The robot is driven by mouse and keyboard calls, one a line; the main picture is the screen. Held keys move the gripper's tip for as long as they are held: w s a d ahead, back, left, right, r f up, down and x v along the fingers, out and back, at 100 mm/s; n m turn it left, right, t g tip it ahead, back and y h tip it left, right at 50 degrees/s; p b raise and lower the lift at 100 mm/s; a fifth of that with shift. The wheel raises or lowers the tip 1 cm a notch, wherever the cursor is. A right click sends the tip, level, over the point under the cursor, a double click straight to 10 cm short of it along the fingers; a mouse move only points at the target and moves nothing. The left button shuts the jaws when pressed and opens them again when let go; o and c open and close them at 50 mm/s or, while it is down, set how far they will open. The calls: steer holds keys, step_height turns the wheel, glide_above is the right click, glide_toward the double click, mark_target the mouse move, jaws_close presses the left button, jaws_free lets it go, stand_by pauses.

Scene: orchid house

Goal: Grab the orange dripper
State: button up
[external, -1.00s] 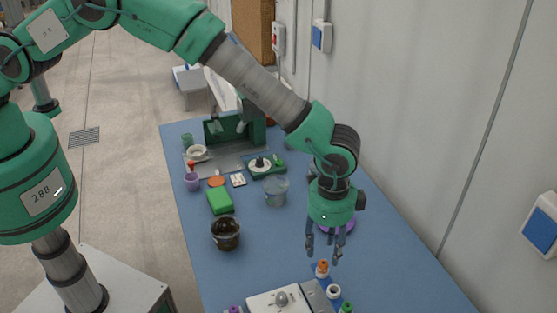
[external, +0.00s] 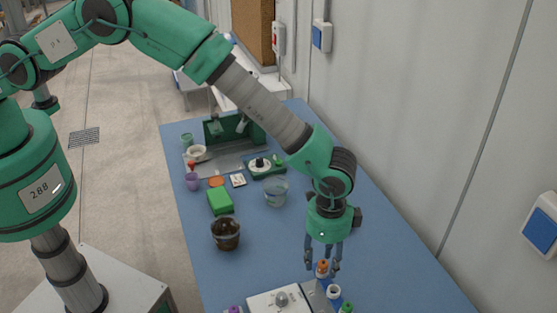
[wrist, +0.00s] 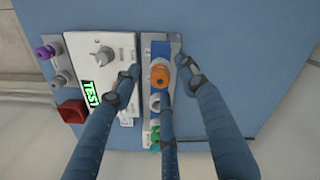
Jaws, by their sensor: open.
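The orange dripper (external: 322,268) stands at the near right of the blue table, in a narrow rack. In the wrist view, the orange dripper (wrist: 160,74) shows its top at the middle, between my fingers. My gripper (external: 323,267) points down with its fingers around the dripper's upper part. In the wrist view, my gripper (wrist: 161,80) is open, with one finger on each side and another in front. I see no clear contact with the dripper.
A white-capped dripper (external: 333,291) and a green one (external: 346,307) stand close beside it. A white device with a knob (wrist: 100,62) is just left. A dark pot (external: 226,234) and a clear beaker (external: 276,191) stand farther back. Table at right is clear.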

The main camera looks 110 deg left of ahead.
mark_target(322, 263)
steer(key=shift+c, duration=0.5)
steer(key=c, duration=0.8)
steer(key=shift+r, duration=0.2)
steer(key=shift+c, duration=0.2)
steer(key=shift+w+r+b, duration=0.1)
steer(key=shift+r+b, duration=0.35)
steer(key=shift+r, duration=0.9)
steer(key=shift+s+r, duration=0.25)
steer(key=shift+s, duration=0.05)
steer(key=s+d+r+b, duration=0.1)
steer(key=s+d+b, duration=0.1)
steer(key=s, duration=1.3)
steer(key=shift+s+d+r, duration=0.15)
steer(key=shift+d+r, duration=0.05)
steer(key=shift+d, duration=0.25)
